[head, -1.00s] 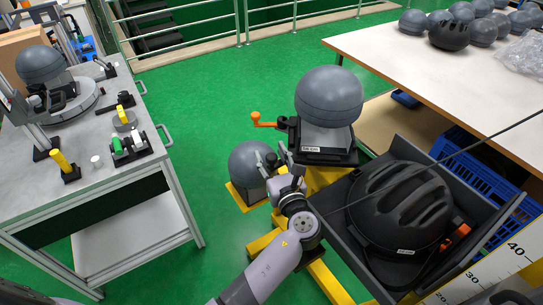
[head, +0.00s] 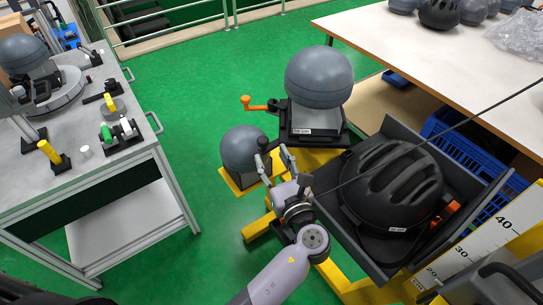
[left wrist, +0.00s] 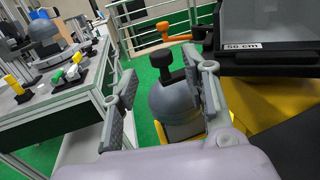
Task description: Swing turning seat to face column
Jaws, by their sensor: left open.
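A black seat (head: 312,133) with a label reading "50 cm" carries a grey headform (head: 318,76) on the yellow frame. An orange crank (head: 260,104) sticks out of its left side. The seat also shows in the left wrist view (left wrist: 275,57), with the orange crank (left wrist: 177,32) beside it. My left gripper (head: 275,158) is open and empty, below and left of the seat. In the left wrist view a black knob (left wrist: 168,60) shows between the spread fingers (left wrist: 165,85), with no visible contact. I cannot tell which way the seat faces. My right gripper is not in view.
A second grey headform (head: 243,150) stands low on a yellow base behind my gripper. A black helmet (head: 390,188) lies in a dark tray at right, near a scale (head: 490,232). A workbench (head: 85,180) is at left. Green floor lies free between.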

